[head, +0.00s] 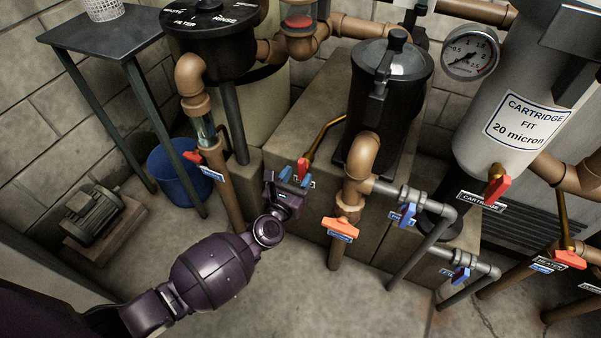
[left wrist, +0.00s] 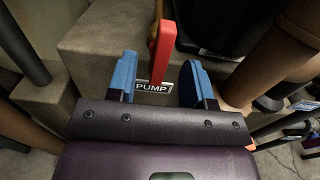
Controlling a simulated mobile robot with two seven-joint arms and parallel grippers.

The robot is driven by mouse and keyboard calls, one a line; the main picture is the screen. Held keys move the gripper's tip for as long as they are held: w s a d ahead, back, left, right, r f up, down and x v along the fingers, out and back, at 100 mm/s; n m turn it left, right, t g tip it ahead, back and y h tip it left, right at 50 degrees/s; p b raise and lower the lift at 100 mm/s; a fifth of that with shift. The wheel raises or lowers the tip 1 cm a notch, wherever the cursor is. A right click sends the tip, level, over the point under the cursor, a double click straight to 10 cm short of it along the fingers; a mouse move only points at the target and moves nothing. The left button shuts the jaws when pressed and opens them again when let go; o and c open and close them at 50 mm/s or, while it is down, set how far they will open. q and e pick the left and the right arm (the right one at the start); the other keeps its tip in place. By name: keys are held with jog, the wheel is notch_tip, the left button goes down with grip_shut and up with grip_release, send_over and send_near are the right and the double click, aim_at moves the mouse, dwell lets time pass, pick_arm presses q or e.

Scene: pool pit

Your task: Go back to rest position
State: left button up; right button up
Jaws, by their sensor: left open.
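My left gripper (head: 297,177) reaches in from the lower left of the head view, in front of the concrete block in the middle. In the left wrist view its two blue fingers (left wrist: 160,85) stand apart. A red handle (left wrist: 163,50) shows between and beyond the fingertips, above a label reading PUMP (left wrist: 153,87). I cannot tell whether a finger touches the handle. In the head view the red handle (head: 303,168) sits right by the fingertips, at the lower end of a brass lever. My right gripper is in neither view.
A black pump (head: 390,75) stands on the concrete block. Pipes with an orange valve handle (head: 341,229) and blue valve handles (head: 407,214) stand to the right. A blue bucket (head: 176,172), a grey motor (head: 92,214) and a metal table (head: 100,40) are at left. Floor at lower centre is clear.

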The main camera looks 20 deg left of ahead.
pick_arm(q)
jog(key=shift+w, duration=0.35)
jog(key=shift+c, duration=0.3)
grip_shut()
